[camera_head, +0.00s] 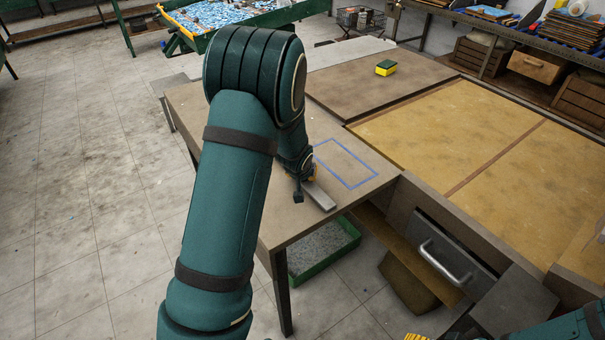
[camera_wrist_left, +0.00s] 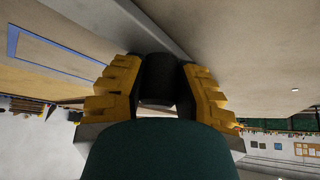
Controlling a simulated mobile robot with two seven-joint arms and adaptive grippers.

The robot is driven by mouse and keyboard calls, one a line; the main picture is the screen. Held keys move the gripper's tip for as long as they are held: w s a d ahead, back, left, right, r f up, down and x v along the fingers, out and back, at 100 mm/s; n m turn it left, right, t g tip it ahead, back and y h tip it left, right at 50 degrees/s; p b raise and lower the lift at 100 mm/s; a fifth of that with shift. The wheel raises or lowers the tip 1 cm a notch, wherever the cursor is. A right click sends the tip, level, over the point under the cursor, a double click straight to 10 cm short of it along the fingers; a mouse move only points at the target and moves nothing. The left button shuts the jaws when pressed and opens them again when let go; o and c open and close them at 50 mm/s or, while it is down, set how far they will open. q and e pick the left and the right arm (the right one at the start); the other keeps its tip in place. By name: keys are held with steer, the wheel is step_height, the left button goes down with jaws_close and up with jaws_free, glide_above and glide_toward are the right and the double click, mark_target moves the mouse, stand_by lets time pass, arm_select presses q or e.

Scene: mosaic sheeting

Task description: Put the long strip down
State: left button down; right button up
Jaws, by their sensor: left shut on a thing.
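The long strip (camera_head: 321,197) is a flat grey bar at the near corner of the brown table (camera_head: 287,226). In the head view only its near end shows; my left arm hides the rest. My left gripper (camera_head: 303,186) is shut on the strip, low over the table top. In the left wrist view, the strip (camera_wrist_left: 137,24) runs past the yellow and black fingers (camera_wrist_left: 160,75). I cannot tell if the strip touches the table. A blue rectangle outline (camera_head: 375,183) lies beside the strip. Of my right gripper (camera_head: 416,337), only a yellow bit shows at the bottom edge.
A yellow and green sponge (camera_head: 386,68) sits farther back on the table. Yellow boards (camera_head: 450,130) fill the right side. A drawer (camera_head: 450,258) with a metal handle and a green tray (camera_head: 335,258) are below the table top. The outlined area is clear.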

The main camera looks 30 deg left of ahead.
arm_select(q)
steer(key=c, duration=0.8)
jaws_free()
steer(key=shift+f, duration=0.15)
steer(key=shift+r, duration=0.45)
steer(key=p+v, duration=0.4)
steer(key=v, duration=0.7)
steer(key=shift+s+d, duration=0.15)
steer(key=shift+s, duration=0.05)
steer(key=shift+r, duration=0.15)
